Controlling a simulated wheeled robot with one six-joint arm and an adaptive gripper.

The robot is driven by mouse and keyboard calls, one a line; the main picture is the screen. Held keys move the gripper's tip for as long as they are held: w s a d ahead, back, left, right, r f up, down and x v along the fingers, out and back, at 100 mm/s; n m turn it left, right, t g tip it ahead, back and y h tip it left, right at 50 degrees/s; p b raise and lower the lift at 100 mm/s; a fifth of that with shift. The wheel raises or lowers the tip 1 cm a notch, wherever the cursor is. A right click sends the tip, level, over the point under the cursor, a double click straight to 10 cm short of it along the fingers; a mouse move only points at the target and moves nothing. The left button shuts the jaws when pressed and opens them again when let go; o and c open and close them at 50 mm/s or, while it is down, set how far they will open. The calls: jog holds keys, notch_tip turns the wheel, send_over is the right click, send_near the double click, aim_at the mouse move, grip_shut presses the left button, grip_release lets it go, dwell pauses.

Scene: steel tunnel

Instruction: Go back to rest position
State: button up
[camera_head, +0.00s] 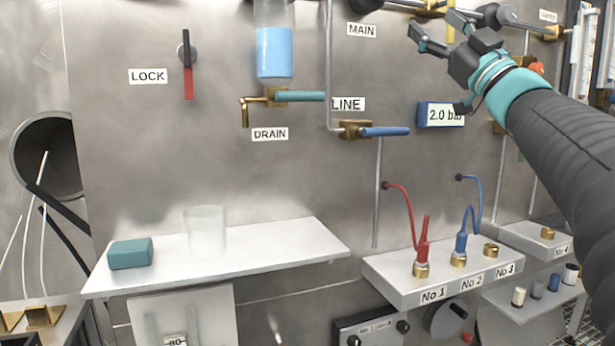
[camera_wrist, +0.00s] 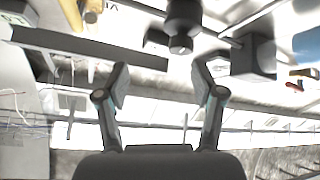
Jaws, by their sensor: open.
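My gripper (camera_head: 438,30) is at the upper right of the head view, in front of the steel wall panel and below the top edge of the picture. My dark arm comes in from the right edge. The gripper's two fingers are spread apart with nothing between them. In the wrist view my gripper (camera_wrist: 160,85) also shows open and empty. A dark cylindrical fitting (camera_wrist: 183,25) shows beyond the fingertips there.
A white shelf (camera_head: 300,243) holds a teal block (camera_head: 130,253) and a frosted cup (camera_head: 205,230). A socket ledge (camera_head: 385,275) carries red and blue cables. Valve handles (camera_head: 385,132) and a gauge box (camera_head: 440,115) stick out from the wall.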

jog(key=w+d+f+m+g+h, duration=0.2)
jog(key=d+f+m+h, duration=0.5)
jog(key=f+h, duration=0.2)
jog(key=w+d+f+m+g+h, duration=0.2)
jog(key=w+d+f+m+h, duration=0.1)
jog(key=d+f+m+h, duration=0.5)
jog(key=s+a+f+g+h, duration=0.2)
jog(key=s+f+g, duration=0.15)
jog(key=f, duration=0.85)
jog(key=s+a+f+g+y, duration=0.1)
jog(key=s+a+f+g, duration=0.3)
jog(key=f, duration=0.4)
jog(key=s+a+f+g+y, duration=0.2)
jog(key=s+a+f+g, duration=0.1)
jog(key=s+f, duration=0.5)
jog(key=s+a+f+n+g+y, duration=0.2)
jog(key=s+a+f+n+y, duration=0.1)
jog(key=s+a+f, duration=0.7)
jog(key=s+a, duration=0.4)
jog(key=shift+f+g, duration=0.35)
jog(key=shift+f, duration=0.05)
jog(key=shift+s, duration=0.1)
